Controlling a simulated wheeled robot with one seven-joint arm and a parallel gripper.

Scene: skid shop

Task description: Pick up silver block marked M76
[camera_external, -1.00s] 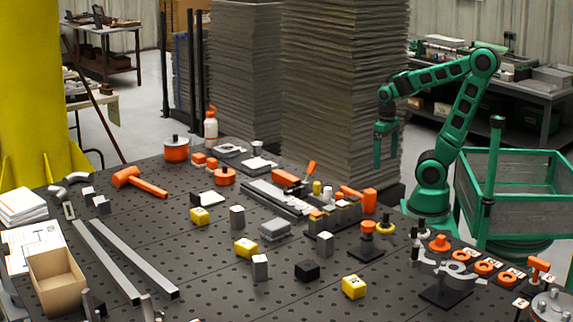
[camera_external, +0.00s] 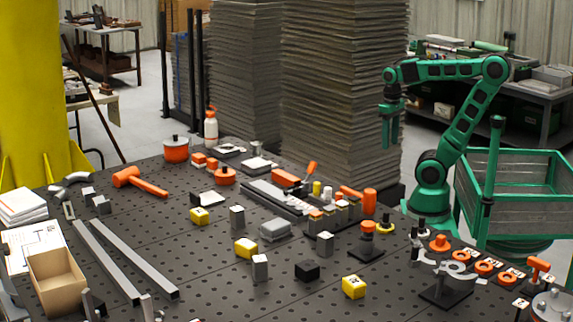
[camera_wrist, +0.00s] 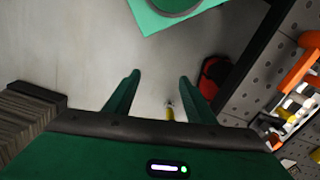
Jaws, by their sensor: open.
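Several small silver blocks stand on the dark perforated table in the external view: one at the middle (camera_external: 237,218), one nearer the front (camera_external: 260,268) and one to the right (camera_external: 325,244). Their markings are too small to read, so I cannot tell which is M76. My gripper (camera_external: 389,142) hangs fingers down beyond the table's far right side, well away from the blocks. In the wrist view my gripper (camera_wrist: 158,78) has its two green fingers apart with nothing between them. No silver block can be made out there.
Yellow blocks (camera_external: 246,248) and a black block (camera_external: 307,270) stand among the silver ones. An orange-topped fixture (camera_external: 367,240) and a clamp stand (camera_external: 446,292) are at the right. Tall grey stacks (camera_external: 345,90) rise behind the table. A green cart (camera_external: 520,185) stands at the right.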

